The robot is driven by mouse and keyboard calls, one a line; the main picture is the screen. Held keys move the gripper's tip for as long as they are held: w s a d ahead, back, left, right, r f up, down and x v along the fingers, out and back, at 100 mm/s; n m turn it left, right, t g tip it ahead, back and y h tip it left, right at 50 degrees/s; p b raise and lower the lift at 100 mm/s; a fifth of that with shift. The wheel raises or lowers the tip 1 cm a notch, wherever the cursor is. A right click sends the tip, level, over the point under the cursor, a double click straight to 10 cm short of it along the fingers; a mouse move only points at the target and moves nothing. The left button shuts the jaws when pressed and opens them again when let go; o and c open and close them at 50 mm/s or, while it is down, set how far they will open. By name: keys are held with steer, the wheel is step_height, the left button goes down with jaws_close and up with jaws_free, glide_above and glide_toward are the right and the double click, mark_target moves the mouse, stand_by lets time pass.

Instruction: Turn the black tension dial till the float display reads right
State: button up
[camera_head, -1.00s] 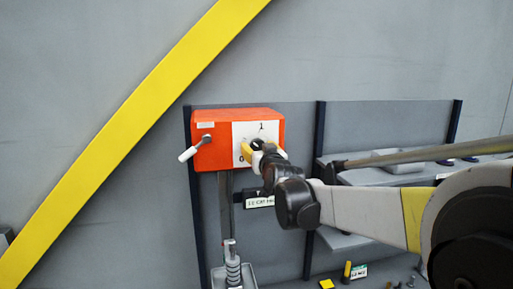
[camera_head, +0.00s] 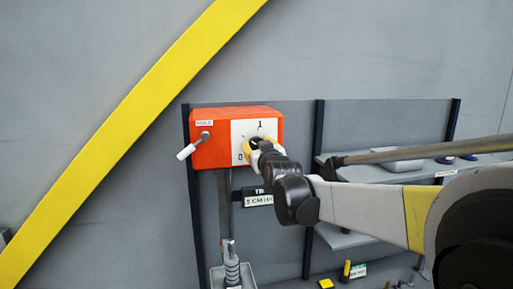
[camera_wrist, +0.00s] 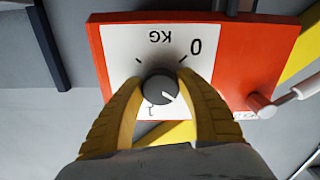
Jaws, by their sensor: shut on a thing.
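The black tension dial (camera_wrist: 159,90) sits on a white scale plate (camera_wrist: 118,50) marked 0, 1 and KG. A pale pointer line shows on the dial's face. In the wrist view my gripper (camera_wrist: 160,95) has its two yellow fingers closed around the dial, one on each side. In the head view my gripper (camera_head: 256,148) covers most of the dial on the front of the orange-red box (camera_head: 217,151). A label plate (camera_head: 258,197) hangs below the box, its text partly hidden by my arm. I cannot make out a float reading.
A lever with a white handle (camera_head: 187,152) sticks out at the box's left, under a HOLD label (camera_head: 205,123). A spring post (camera_head: 232,265) stands below in a grey tray. Shelves (camera_head: 400,172) with a rod and small items lie right.

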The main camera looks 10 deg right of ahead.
steer(key=n+b, duration=0.1)
steer(key=n, duration=0.4)
steer(key=shift+b, duration=0.4)
stand_by(0.3)
steer(key=o, duration=1.2)
steer(key=shift+d, duration=0.1)
steer(key=s, duration=1.2)
